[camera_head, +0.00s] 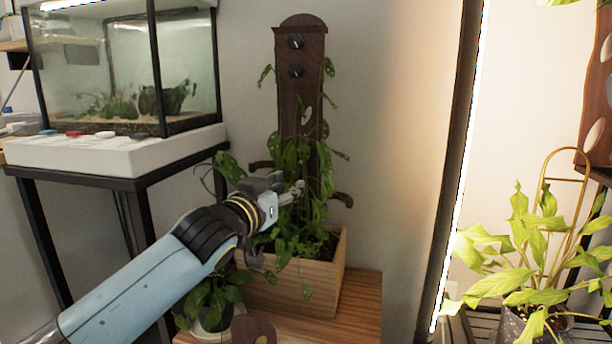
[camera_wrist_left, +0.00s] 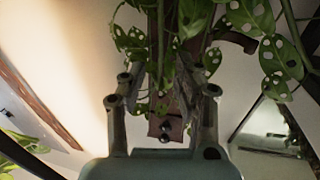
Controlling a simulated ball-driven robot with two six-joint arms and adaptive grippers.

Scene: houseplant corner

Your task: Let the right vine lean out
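A tall dark brown board (camera_head: 301,100) with two dark knobs stands up from a wooden planter box (camera_head: 290,288). Leafy vines climb it; the right vine (camera_head: 327,125) runs along its right edge, with some leaves out to the side. A brown lever sticks out on each side, the left lever (camera_head: 262,165) and the lower right lever (camera_head: 343,199). My left gripper (camera_head: 290,186) is in front of the board's lower part, among leaves. In the left wrist view my left gripper (camera_wrist_left: 168,86) has its fingers apart, with leaves and the board showing between them; contact is unclear. My right gripper is out of view.
A glass tank (camera_head: 130,70) on a white base and black stand is at the left. A small potted plant (camera_head: 212,303) stands beside the planter on the wooden table (camera_head: 360,305). A bright leafy plant (camera_head: 530,255) is at the right. The wall between is clear.

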